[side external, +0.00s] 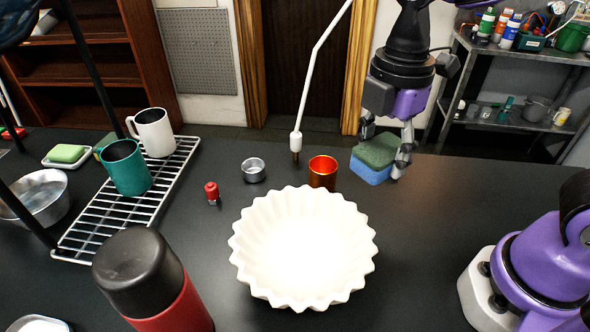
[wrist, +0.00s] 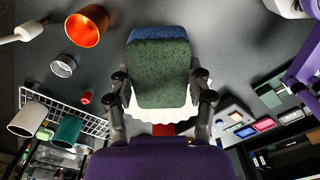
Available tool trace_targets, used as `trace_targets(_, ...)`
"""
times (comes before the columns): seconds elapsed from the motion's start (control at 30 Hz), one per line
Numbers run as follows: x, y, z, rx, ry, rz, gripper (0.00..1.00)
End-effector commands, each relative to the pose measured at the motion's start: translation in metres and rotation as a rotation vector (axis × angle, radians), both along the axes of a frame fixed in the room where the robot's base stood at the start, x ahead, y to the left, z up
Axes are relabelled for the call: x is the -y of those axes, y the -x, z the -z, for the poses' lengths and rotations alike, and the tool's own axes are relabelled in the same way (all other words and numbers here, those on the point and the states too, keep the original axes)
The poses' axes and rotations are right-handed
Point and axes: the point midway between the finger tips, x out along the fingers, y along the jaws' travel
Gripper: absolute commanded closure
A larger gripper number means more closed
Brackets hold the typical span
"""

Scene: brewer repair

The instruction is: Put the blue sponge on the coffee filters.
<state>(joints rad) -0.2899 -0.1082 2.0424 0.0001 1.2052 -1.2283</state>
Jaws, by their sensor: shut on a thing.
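The blue sponge (side external: 371,174) has a green scouring layer on top and is held above the table, right of the orange cup. In the wrist view the sponge (wrist: 158,72) shows mostly its green face, with a blue strip at the far edge. My gripper (side external: 390,160) is shut on the sponge, with a finger at each side in the wrist view (wrist: 161,90). The white fluted coffee filters (side external: 303,245) stand open on the table, in front and to the left of the sponge. In the wrist view the filters (wrist: 182,112) are largely hidden behind the sponge.
An orange cup (side external: 323,172), a small metal cup (side external: 253,170) and a red-topped item (side external: 212,192) stand behind the filters. A red flask (side external: 150,280) stands front left. A wire rack (side external: 128,205) holds two mugs.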

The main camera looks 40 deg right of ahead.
Motion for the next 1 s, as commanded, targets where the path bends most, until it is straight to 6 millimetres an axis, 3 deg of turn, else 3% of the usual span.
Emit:
trace_targets(0.03, -0.026, 0.004, -0.007, 0.002, -0.001, -0.115, 0.53)
trace_targets(0.2, -0.099, 0.035, -0.028, 0.002, -0.001, -0.446, 0.53)
trace_targets(0.4, -0.15, 0.079, -0.046, 0.002, 0.0, -0.723, 0.53)
trace_targets(0.53, -0.164, 0.096, -0.051, 0.001, 0.0, -0.811, 0.53)
trace_targets(0.63, -0.165, 0.095, -0.049, 0.0, 0.001, -0.835, 0.53)
trace_targets(1.0, -0.136, 0.015, 0.003, -0.004, 0.002, -0.833, 0.53)
